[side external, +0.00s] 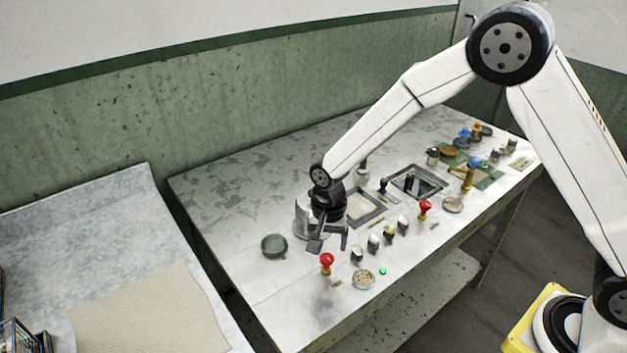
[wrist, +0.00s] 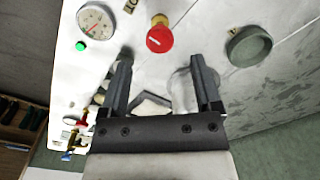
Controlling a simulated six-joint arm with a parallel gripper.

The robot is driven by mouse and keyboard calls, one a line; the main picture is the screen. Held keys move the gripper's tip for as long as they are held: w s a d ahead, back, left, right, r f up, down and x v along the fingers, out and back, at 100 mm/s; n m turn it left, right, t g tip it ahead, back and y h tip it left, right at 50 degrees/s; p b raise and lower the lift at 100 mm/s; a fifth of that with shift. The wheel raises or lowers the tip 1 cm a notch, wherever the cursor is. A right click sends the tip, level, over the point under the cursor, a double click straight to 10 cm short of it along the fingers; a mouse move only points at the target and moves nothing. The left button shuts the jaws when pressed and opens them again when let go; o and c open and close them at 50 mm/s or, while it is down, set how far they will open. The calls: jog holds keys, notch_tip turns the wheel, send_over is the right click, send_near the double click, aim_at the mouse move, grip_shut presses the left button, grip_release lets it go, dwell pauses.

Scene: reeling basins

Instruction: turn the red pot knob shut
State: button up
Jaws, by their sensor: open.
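A red knob (side external: 326,260) stands upright on the near edge of the worktop, just below my gripper in the side view. It also shows in the wrist view (wrist: 160,38), beyond the fingertips and roughly centred between them. A second red knob (side external: 425,207) stands further right along the bench; I cannot tell from the pictures which one is the pot knob. My gripper (side external: 329,243) is open, with its fingers pointing down and nothing between them. In the wrist view its two dark fingers (wrist: 161,60) are spread apart, and the near red knob is not touched.
A round gauge (side external: 364,280) and a green button (side external: 382,271) lie right of the near knob. A dark green round dish (side external: 274,246) is to its left. Several small dark-and-white knobs (side external: 373,243) line the front. A square frame (side external: 365,207) lies behind. The worktop's left end is clear.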

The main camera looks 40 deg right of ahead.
aim_at(327, 257)
jog(key=shift+r, duration=1.7)
jog(key=shift+s+d+r, duration=0.2)
jog(key=shift+s+d, duration=0.05)
jog(key=shift+d, duration=0.05)
jog(key=s+d+r+n+t, duration=0.1)
jog(key=s+d+r+n, duration=0.1)
jog(key=s+d+n, duration=0.2)
jog(key=s+d+r+n+t, duration=0.1)
jog(key=s+d+r+n, duration=0.2)
jog(key=s, duration=0.8)
jog(key=d+n, duration=0.2)
jog(key=d, duration=0.2)
jog(key=shift+t, duration=0.3)
